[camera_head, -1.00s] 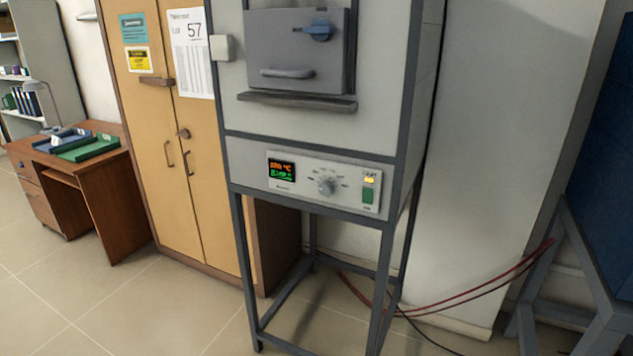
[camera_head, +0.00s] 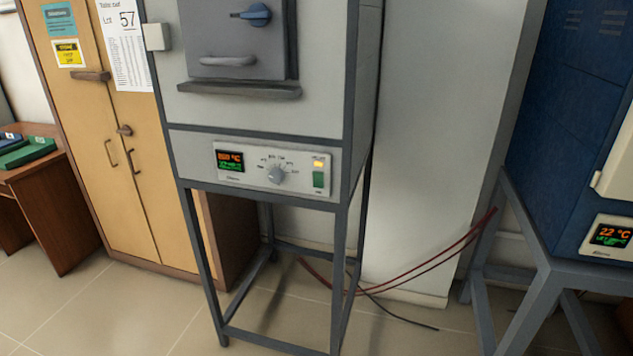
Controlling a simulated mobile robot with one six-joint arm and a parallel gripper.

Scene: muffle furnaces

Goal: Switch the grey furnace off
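The grey furnace (camera_head: 320,95) stands on a dark grey frame in the middle of the head view. Its door (camera_head: 240,45) is shut, with a blue latch knob (camera_head: 256,14) and a grey handle. Its control panel (camera_head: 250,172) has a lit display (camera_head: 230,160) with orange and green text too small to read surely. A round grey dial (camera_head: 277,174) sits mid-panel. At the panel's right is a glowing amber lamp (camera_head: 318,163) above a green switch (camera_head: 318,179). My gripper is not in view.
A blue furnace (camera_head: 570,110) on a grey stand is at right, its display (camera_head: 610,234) reading 22 °C. A wooden cabinet (camera_head: 100,130) and a desk (camera_head: 50,215) are at left. Red and black cables (camera_head: 400,278) cross behind the stands. Floor in front is partly clear.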

